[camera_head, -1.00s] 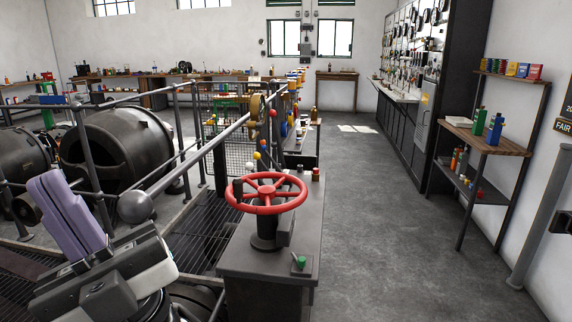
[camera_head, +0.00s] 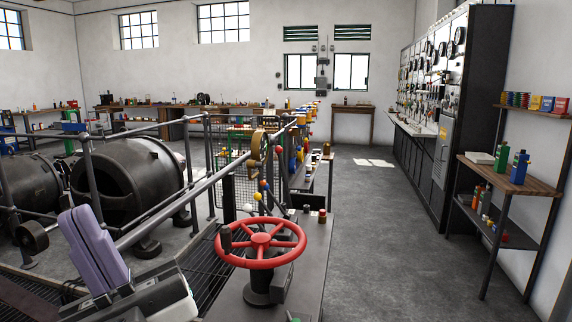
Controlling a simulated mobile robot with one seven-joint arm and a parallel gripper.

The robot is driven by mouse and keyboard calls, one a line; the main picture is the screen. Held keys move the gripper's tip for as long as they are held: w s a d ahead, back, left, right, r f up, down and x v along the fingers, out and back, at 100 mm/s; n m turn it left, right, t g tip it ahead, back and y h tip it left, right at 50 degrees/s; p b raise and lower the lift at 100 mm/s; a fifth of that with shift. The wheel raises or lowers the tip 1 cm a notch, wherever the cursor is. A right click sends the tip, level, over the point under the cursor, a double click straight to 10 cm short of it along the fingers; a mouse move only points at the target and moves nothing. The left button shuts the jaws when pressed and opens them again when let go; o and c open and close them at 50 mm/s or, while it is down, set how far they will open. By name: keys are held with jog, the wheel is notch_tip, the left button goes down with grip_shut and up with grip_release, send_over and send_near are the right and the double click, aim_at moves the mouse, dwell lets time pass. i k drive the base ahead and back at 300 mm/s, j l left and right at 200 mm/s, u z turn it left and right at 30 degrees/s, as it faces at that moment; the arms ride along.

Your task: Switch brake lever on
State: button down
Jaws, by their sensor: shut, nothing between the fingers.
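Several slim levers with coloured ball knobs, yellow (camera_head: 257,196), blue (camera_head: 265,185) and white (camera_head: 248,208), stand behind the red handwheel (camera_head: 261,244) on the grey pedestal. I cannot tell which, if any, is the brake lever, or its on or off position. A long grey bar (camera_head: 175,205) slopes from the brass part (camera_head: 258,145) down toward my gripper; its near end is hidden. My gripper (camera_head: 84,214), with lilac fingers, is at lower left, shut and empty, apart from the knobbed levers.
The grey pedestal (camera_head: 315,255) fills the front centre. Railings and dark dynamos (camera_head: 125,180) stand at left. A switchboard (camera_head: 440,90) and a shelf table (camera_head: 535,185) with bottles are at right. Open floor (camera_head: 390,230) lies between.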

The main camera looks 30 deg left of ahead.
aim_at(278, 149)
jog(key=i+l, duration=0.15)
jog(key=i, duration=0.45)
jog(key=i+l, duration=0.1)
jog(key=i, duration=0.5)
jog(key=i+l, duration=0.15)
jog(key=i, duration=0.45)
jog(key=i+l, duration=0.15)
jog(key=i, duration=0.4)
jog(key=i+l, duration=0.1)
jog(key=i, duration=0.5)
jog(key=u, duration=1.2)
jog(key=i+j, duration=0.1)
jog(key=i, duration=0.4)
